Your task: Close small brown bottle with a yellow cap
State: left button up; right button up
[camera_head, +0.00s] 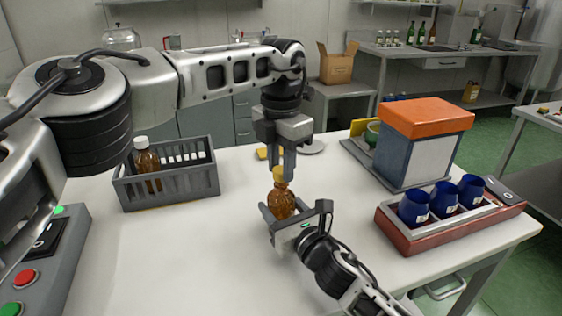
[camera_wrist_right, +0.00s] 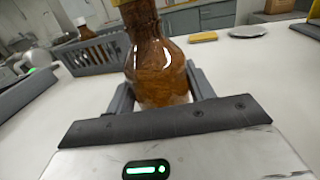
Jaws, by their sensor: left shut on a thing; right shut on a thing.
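A small brown bottle (camera_head: 281,203) stands upright on the white table in the head view. My right gripper (camera_head: 279,212) is shut around its body, coming from the front right. The bottle also fills the middle of the right wrist view (camera_wrist_right: 157,62), between the two fingers. A yellow cap (camera_head: 279,174) is at the top of its neck. My left gripper (camera_head: 281,168) points down from above and is shut on the yellow cap. In the right wrist view only the cap's lower edge shows at the top. Whether the cap is seated on the threads cannot be told.
A grey crate (camera_head: 171,188) with a white-capped brown bottle (camera_head: 147,165) stands at the left. A red tray (camera_head: 448,226) with blue cups (camera_head: 444,198) and an orange-topped box (camera_head: 425,140) are at the right. A button panel (camera_head: 45,262) is front left. The table's front middle is clear.

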pick_arm(q)
jog(key=shift+f, duration=0.45)
jog(key=m, duration=0.5)
jog(key=shift+m, duration=0.4)
jog(key=m, duration=0.5)
jog(key=shift+f, duration=0.1)
jog(key=m, duration=0.4)
jog(key=shift+m, duration=0.4)
jog(key=m, duration=1.1)
jog(key=shift+m, duration=0.4)
jog(key=m, duration=0.3)
